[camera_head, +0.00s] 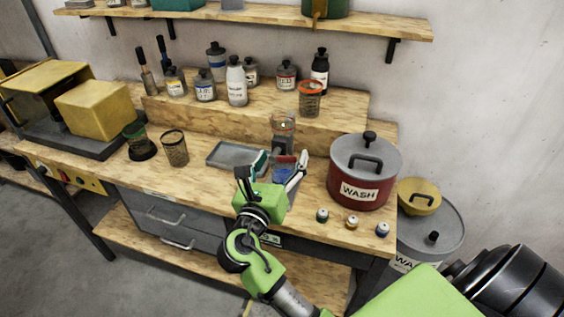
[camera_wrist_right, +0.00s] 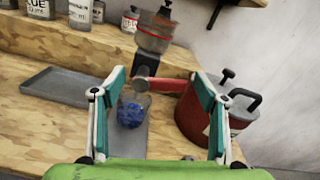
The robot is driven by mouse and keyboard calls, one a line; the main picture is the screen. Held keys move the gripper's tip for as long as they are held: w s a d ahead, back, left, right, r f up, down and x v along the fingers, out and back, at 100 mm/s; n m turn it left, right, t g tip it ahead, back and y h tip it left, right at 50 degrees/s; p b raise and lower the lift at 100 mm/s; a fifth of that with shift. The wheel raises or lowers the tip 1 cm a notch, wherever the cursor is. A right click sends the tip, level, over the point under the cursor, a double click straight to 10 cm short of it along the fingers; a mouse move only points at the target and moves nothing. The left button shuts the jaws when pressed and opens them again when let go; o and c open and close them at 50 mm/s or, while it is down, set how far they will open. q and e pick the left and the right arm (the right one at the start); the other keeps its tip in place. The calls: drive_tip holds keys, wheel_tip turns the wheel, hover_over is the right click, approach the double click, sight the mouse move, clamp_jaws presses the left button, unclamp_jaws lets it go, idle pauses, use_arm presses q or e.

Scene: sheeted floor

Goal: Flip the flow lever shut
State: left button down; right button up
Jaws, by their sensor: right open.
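The flow lever, a red handle (camera_wrist_right: 168,86), sticks out to the right from a grey spout (camera_wrist_right: 143,83) in the right wrist view. The spout sits under a clear hopper (camera_wrist_right: 154,36). In the head view the hopper (camera_head: 284,123) stands on the bench and the red handle (camera_head: 287,158) shows just below it. A clear cup with blue contents (camera_wrist_right: 131,112) is under the spout. My right gripper (camera_head: 281,160) is open, its fingers on either side of the lever in the right wrist view (camera_wrist_right: 158,76); I see no clear contact. My left gripper is not in view.
A red pot labelled WASH (camera_head: 361,186) stands close to the right of the gripper. A grey tray (camera_head: 234,155) lies to the left. Several small paint pots (camera_head: 351,222) stand near the front edge. Bottles (camera_head: 237,85) stand on the raised back step.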

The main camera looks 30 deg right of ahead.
drive_tip(key=shift+w+d, duration=0.2)
drive_tip(key=shift+w, duration=0.05)
drive_tip(key=c, duration=1.1)
drive_tip(key=shift+s+f+m, duration=0.1)
drive_tip(key=shift+f+m, duration=0.05)
drive_tip(key=shift+m, duration=0.65)
drive_tip(key=shift+f+m, duration=0.15)
drive_tip(key=shift+m, duration=0.65)
drive_tip(key=shift+c, duration=0.2)
drive_tip(key=o, duration=1.1)
drive_tip(key=shift+o, duration=0.2)
drive_tip(key=v, duration=0.7)
drive_tip(key=shift+s+a, duration=0.15)
